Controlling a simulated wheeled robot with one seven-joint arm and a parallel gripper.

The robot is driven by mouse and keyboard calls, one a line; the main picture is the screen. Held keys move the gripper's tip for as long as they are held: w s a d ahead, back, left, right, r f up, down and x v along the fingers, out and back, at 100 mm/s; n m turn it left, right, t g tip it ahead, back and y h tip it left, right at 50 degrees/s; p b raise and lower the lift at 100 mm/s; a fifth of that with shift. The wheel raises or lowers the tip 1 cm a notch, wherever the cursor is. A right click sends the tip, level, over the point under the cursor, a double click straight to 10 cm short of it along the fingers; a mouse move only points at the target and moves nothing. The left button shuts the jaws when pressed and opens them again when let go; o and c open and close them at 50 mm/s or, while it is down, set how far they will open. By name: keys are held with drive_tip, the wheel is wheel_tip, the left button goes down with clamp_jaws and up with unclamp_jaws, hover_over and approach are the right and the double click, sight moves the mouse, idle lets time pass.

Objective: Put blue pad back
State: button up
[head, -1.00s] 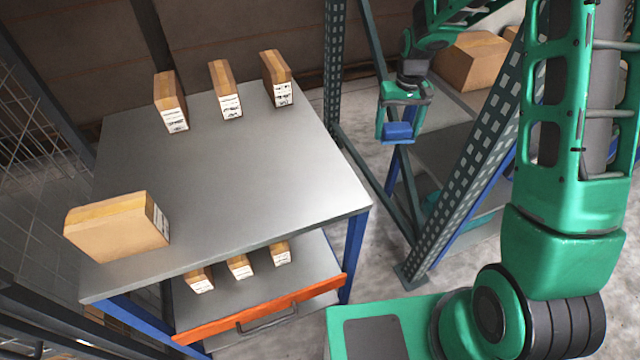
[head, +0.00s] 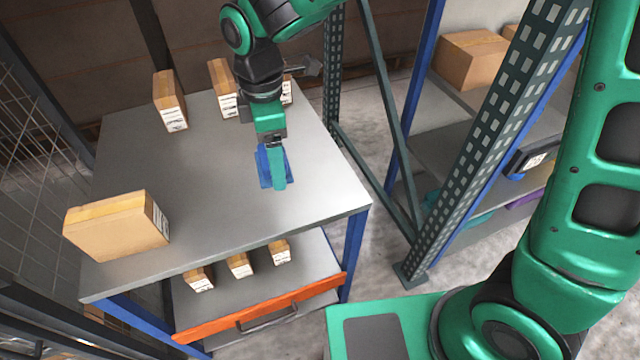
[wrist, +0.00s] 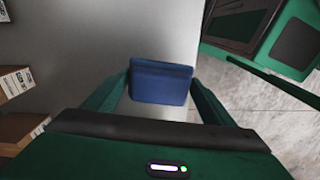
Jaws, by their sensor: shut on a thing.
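The blue pad (head: 264,168) is between the fingers of my gripper (head: 273,170), which is shut on it. In the head view the pad is over the right half of the grey tabletop (head: 200,180). I cannot tell whether it touches the surface or hangs a little above it. In the wrist view the blue pad (wrist: 160,82) sits between both green fingertips (wrist: 158,88), with the table edge and the floor to its right.
Several boxes stand along the table's back edge, including a left one (head: 170,100). A larger box (head: 117,226) lies at front left. The lower shelf has small boxes (head: 239,267) and an orange front rail (head: 262,308). A rack upright (head: 490,130) stands right. The table's middle is clear.

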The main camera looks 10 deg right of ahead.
drive_tip(key=shift+s+a+r+n, duration=0.15)
drive_tip(key=shift+s+a+n, duration=0.15)
drive_tip(key=shift+s, duration=0.15)
drive_tip(key=shift+s+a+r+n, duration=0.15)
drive_tip(key=shift+s+n, duration=0.15)
drive_tip(key=shift+s, duration=0.15)
hover_over(321, 188)
drive_tip(key=f, duration=0.7)
drive_tip(key=shift+w+a, duration=0.15)
drive_tip(key=shift+w, duration=0.15)
drive_tip(key=shift+f, duration=1.95)
drive_tip(key=shift+f, duration=0.2)
drive_tip(key=o, duration=1)
drive_tip(key=shift+s+f, duration=0.1)
drive_tip(key=shift+s, duration=0.1)
wheel_tip(321, 188, up, 13)
drive_tip(key=shift+w+f, duration=0.2)
drive_tip(key=shift+w, duration=0.05)
